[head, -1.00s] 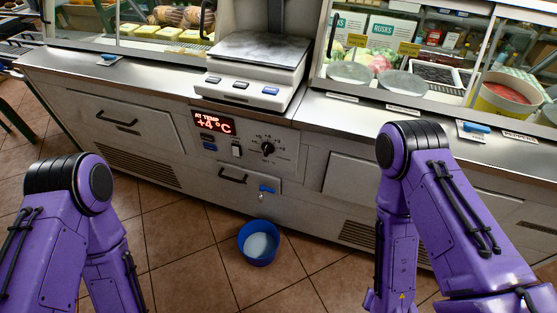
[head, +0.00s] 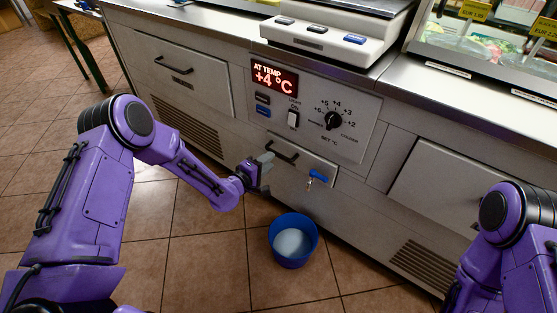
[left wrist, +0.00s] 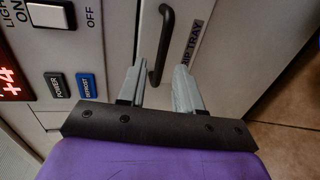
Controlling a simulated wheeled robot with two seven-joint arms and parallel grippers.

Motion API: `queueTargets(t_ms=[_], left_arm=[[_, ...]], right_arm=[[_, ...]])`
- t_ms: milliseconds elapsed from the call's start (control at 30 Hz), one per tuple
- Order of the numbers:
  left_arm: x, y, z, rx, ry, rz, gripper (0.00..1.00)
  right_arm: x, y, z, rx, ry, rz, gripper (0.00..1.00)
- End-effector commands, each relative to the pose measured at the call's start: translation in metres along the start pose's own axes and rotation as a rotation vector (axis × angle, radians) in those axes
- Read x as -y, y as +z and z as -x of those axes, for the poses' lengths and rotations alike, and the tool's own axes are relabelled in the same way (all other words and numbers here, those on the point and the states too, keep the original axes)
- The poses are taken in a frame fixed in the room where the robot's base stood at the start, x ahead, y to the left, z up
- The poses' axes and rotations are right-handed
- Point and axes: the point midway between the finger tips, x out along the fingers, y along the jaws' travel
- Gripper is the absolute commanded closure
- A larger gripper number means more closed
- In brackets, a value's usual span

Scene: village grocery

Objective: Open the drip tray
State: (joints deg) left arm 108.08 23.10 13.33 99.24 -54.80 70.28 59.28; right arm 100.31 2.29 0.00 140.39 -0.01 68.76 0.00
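The drip tray is a pale front panel (head: 321,173) low in the counter, under the control panel. It appears shut. Its dark bar handle (head: 282,152) also shows in the left wrist view (left wrist: 167,40), beside the partly hidden tray label. My left gripper (head: 266,164) is at the left end of the handle. In the left wrist view its two grey fingers (left wrist: 160,78) are apart, with the near end of the handle between them in the picture. I cannot tell whether they touch it. My right gripper is out of view.
A blue bucket (head: 293,240) stands on the floor below the tray. A blue-handled tap (head: 318,176) sticks out at the tray panel. The control panel (head: 318,108) with knob and switches is just above. Another drawer (head: 178,74) is to the left. Floor is clear left of the bucket.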

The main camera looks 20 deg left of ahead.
Motion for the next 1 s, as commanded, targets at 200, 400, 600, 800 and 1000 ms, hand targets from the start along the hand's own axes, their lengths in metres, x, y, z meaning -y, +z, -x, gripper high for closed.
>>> queueTargets(t_ms=[200, 400, 600, 800, 1000], left_arm=[[0.004, 0.000, -0.047, -0.002, -0.001, -0.001, 0.66], [0.003, -0.001, -0.066, -0.003, -0.003, 0.000, 0.66], [0.002, 0.000, -0.068, -0.002, -0.005, 0.000, 0.66], [0.002, -0.001, -0.067, -0.003, -0.005, 0.000, 1.00], [0.002, 0.001, -0.066, 0.000, -0.005, -0.001, 1.00]], right_arm=[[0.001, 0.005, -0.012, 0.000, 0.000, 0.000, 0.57], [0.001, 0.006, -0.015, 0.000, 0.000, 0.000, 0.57], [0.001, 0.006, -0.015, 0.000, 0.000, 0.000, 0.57], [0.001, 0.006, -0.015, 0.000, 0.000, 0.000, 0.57], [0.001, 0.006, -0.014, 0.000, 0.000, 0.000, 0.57]])
